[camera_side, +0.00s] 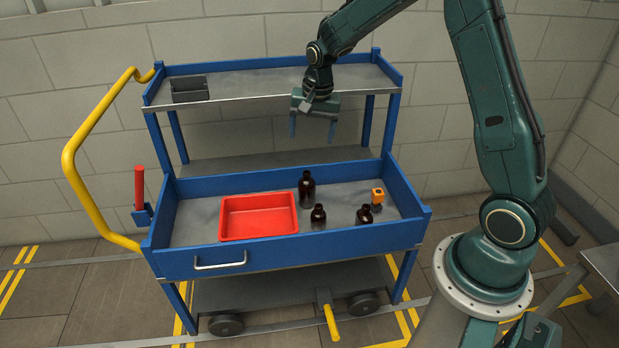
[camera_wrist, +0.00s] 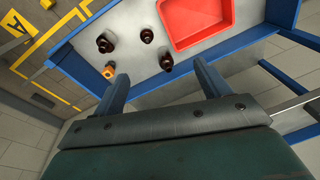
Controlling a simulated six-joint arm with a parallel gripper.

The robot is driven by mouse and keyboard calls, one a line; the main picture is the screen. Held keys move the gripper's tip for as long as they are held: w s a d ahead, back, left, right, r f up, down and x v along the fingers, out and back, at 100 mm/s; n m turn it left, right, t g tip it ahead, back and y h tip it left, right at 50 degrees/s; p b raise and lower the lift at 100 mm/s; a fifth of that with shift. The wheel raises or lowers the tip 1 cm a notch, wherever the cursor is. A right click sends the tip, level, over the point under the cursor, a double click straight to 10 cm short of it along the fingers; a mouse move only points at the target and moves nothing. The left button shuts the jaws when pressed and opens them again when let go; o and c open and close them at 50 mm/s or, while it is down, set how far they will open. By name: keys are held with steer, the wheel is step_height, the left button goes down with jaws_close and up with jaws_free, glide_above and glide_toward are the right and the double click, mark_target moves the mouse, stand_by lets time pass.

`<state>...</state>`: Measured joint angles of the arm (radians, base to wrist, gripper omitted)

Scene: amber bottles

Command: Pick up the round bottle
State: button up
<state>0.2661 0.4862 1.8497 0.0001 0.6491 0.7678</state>
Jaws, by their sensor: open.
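Several dark amber bottles stand upright on the cart's lower tray. A tall one (camera_side: 306,187) is at the back, a shorter one (camera_side: 318,217) is in front of it, and another short one (camera_side: 364,216) is farther right. I cannot tell for sure which is the round bottle. In the wrist view the bottles show from above, including the tall one (camera_wrist: 166,61). My gripper (camera_side: 312,137) is open and empty, pointing down well above the bottles. Its fingers also show in the wrist view (camera_wrist: 160,70).
A red bin (camera_side: 258,236) sits left of the bottles on the blue cart's walled lower tray (camera_side: 195,210). The cart's upper shelf (camera_side: 250,85) holds a grey box (camera_side: 190,90) and lies behind my gripper. Tray floor between the bottles is narrow.

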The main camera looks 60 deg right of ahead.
steer(key=w+d+f+m+g, duration=0.1)
steer(key=w+d+f+m, duration=0.2)
steer(key=f, duration=0.7)
steer(key=m, duration=0.3)
glide_above(319, 206)
step_height(319, 206, down, 12)
steer(key=shift+w+g, duration=0.1)
steer(key=shift+g, duration=0.3)
steer(key=shift+f, duration=0.1)
steer(key=shift+f, duration=4.15)
steer(key=shift+f, duration=0.1)
steer(key=shift+f, duration=2.5)
steer(key=c, duration=1.1)
